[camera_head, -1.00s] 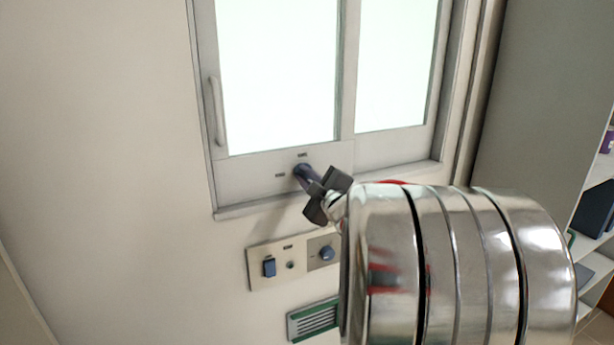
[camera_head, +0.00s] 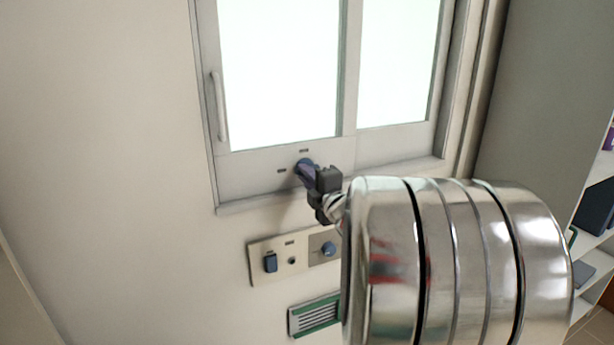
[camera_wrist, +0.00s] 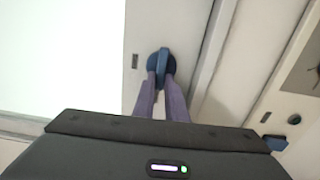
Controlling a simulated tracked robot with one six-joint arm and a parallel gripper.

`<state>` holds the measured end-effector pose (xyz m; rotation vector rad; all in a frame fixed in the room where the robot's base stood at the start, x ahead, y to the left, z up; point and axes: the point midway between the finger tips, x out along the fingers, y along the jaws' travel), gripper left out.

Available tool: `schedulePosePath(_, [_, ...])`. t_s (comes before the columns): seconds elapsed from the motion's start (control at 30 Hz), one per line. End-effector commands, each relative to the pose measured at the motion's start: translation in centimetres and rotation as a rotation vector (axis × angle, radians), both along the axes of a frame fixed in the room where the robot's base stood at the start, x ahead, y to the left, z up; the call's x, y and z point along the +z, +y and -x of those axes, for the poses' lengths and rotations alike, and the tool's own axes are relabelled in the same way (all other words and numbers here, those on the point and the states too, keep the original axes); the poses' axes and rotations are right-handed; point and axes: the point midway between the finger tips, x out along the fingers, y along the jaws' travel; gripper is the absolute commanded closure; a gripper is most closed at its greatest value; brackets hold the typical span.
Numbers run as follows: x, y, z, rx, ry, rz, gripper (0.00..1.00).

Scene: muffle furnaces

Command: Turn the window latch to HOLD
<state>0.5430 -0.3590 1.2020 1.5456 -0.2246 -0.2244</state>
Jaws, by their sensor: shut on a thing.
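The window latch (camera_head: 303,163) is a dark blue knob on the lower rail of the left window sash, with two small dark label marks near it, one above and one to the left. In the wrist view the latch (camera_wrist: 160,66) has a round base and a raised grip. My gripper (camera_head: 310,174) reaches it from the lower right. In the wrist view its two purple-grey fingers (camera_wrist: 160,84) are shut on the latch's grip, one on each side. The label wording is too small to read, and the fingers hide part of the latch.
The window (camera_head: 277,75) has a pale upright handle (camera_head: 217,106) at left. A green-framed vent (camera_head: 314,316) is lower. Shelves (camera_head: 597,240) stand at right.

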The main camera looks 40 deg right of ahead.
Motion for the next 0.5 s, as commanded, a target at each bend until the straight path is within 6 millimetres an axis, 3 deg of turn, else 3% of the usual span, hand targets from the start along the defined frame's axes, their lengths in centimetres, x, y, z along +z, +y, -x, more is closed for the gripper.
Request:
schedulePosePath(0.3, [-0.54, 0.33, -0.07, 0.007, 0.011, 0.000, 1.00])
schedulePosePath(0.33, [-0.55, 0.33, -0.06, 0.007, 0.011, 0.000, 0.87])
schedulePosePath(0.5, [-0.45, 0.24, -0.04, 0.005, 0.008, 0.000, 0.75])
